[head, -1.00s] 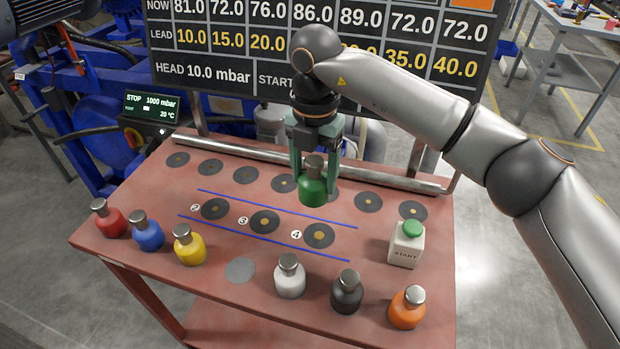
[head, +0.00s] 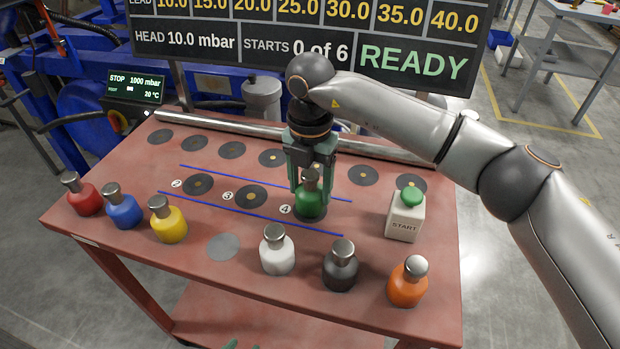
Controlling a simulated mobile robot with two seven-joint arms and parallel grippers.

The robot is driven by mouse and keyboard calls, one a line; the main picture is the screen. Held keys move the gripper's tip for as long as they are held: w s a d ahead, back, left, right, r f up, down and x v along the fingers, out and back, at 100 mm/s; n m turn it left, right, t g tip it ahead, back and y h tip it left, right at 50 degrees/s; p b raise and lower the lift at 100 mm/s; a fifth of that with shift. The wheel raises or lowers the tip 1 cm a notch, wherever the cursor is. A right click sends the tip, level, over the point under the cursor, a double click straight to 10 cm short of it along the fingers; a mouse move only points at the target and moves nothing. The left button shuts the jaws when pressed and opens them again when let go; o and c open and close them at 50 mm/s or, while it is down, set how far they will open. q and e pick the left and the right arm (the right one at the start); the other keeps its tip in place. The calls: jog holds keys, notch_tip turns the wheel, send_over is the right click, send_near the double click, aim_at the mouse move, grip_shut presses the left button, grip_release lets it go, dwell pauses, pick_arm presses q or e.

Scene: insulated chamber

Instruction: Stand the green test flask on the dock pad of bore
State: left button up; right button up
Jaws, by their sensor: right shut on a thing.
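The green flask (head: 311,203) with its grey cap is upright at the pad marked 4 (head: 310,217), in the row between the two blue lines. Its base covers most of that pad; I cannot tell for sure whether it touches. My right gripper (head: 311,178) comes down from above and is shut on the flask around its neck and cap. Of my left gripper, only greenish tips seem to show at the bottom edge, too little to tell its state.
Red (head: 84,197), blue (head: 123,209), yellow (head: 168,222), white (head: 277,252), black (head: 340,268) and orange (head: 408,284) flasks line the front of the red table (head: 130,240). A START button box (head: 406,217) stands right. Pads 2 (head: 198,184) and 3 (head: 250,196) are empty. A rail (head: 220,125) runs behind.

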jog(key=shift+f+b, duration=0.3)
jog(key=o, duration=1.6)
jog(key=shift+c, duration=0.2)
notch_tip(320, 180, up, 13)
jog(key=p, duration=1.3)
jog(key=shift+f, duration=0.35)
